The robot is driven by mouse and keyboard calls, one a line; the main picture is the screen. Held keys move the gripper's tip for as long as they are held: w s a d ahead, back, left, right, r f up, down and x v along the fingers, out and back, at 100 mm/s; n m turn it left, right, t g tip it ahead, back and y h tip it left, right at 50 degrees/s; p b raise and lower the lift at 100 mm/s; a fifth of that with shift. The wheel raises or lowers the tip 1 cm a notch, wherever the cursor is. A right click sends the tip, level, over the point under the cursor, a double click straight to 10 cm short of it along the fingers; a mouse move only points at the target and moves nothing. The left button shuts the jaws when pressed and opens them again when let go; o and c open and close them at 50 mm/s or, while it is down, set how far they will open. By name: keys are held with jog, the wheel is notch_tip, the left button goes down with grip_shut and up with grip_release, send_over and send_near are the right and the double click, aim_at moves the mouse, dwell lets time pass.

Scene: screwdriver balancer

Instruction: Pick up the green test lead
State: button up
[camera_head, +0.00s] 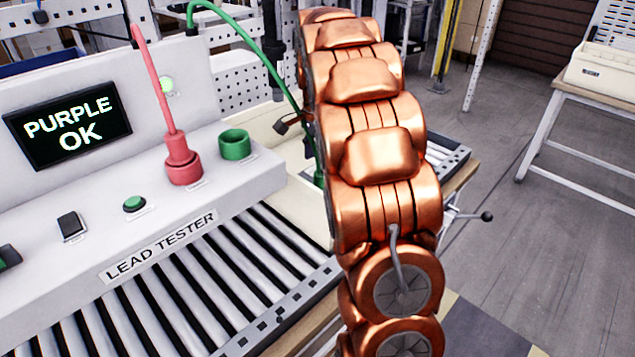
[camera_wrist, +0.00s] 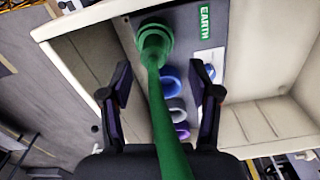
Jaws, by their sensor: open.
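The green test lead (camera_wrist: 160,85) runs up between my gripper's fingers in the wrist view. Its wide green end (camera_wrist: 154,40) is at the head of a row of sockets, beside a green EARTH label (camera_wrist: 207,24). My gripper (camera_wrist: 161,82) is open, with one dark finger on each side of the lead and a gap on both sides. In the head view the green lead (camera_head: 262,55) arches down from the upper left and passes behind my copper arm. My arm hides its lower end and most of my gripper there.
The lead tester (camera_head: 110,235) shows "PURPLE OK" on its screen (camera_head: 68,127). A red lead (camera_head: 153,82) stands in its red socket (camera_head: 184,168); the green socket (camera_head: 235,145) is empty. Blue (camera_wrist: 171,82), pale and purple (camera_wrist: 181,130) rings line the pale-walled box (camera_wrist: 262,125).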

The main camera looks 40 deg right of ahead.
aim_at(319, 173)
jog(key=shift+s+f+p, duration=0.25)
jog(key=shift+f+p, duration=0.1)
jog(key=shift+f, duration=1)
jog(key=shift+s+f+p, duration=0.2)
jog(key=shift+f+p, duration=0.15)
jog(key=shift+f, duration=1.45)
grip_shut()
